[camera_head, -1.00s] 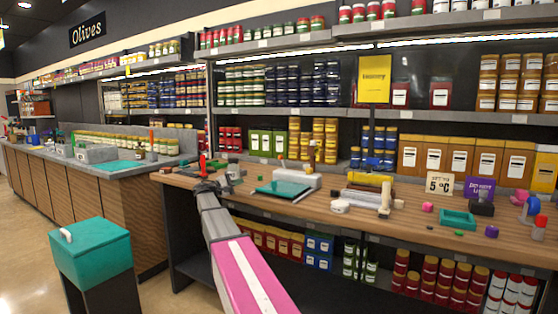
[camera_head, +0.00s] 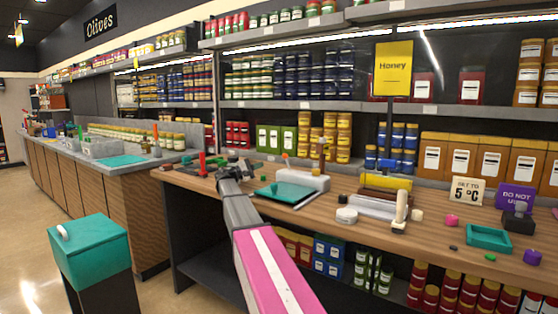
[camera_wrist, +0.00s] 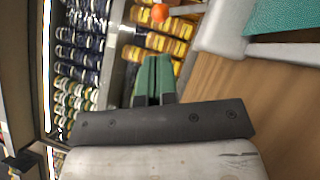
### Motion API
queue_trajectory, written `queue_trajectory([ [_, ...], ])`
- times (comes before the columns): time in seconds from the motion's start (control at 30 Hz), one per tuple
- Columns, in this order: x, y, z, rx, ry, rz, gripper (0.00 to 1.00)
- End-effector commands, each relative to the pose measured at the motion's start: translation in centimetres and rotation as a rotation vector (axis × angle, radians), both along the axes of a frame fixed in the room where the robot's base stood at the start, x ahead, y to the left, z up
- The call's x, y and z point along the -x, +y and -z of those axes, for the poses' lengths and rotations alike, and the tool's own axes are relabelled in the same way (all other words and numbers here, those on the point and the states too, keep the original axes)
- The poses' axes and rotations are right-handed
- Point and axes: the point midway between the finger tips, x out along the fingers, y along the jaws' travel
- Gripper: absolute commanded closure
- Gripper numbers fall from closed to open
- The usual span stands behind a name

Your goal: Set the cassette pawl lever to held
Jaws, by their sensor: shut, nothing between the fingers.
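My gripper (camera_head: 232,160) is over the left part of the wooden bench, left of a white device (camera_head: 303,180) with a teal plate (camera_head: 285,192) in front. In the wrist view my gripper's green fingers (camera_wrist: 153,80) are together and empty. An orange knob (camera_wrist: 160,13) shows beyond the fingertips, apart from them; it stands at the device's left end in the head view (camera_head: 286,157). The device's pale body (camera_wrist: 218,30) and teal plate (camera_wrist: 285,18) are at upper right in the wrist view. I cannot tell for sure which part is the cassette pawl lever.
A red-handled item (camera_head: 203,163) stands left of my gripper. A yellow roller (camera_head: 386,182), white puck (camera_head: 346,215) and cream upright handle (camera_head: 400,211) are further right on the bench. Shelves of jars stand behind. A teal-topped bin (camera_head: 90,255) stands on the floor at left.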

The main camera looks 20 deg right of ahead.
Motion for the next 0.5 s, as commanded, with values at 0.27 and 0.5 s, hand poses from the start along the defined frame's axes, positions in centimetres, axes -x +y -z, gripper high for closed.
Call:
queue_trajectory([
  [0.27,0.0,-1.2,-0.3,-0.001,0.0,0.001,1.0],
  [0.5,0.2,-5.1,-1.3,-0.001,-0.001,0.001,1.0],
])
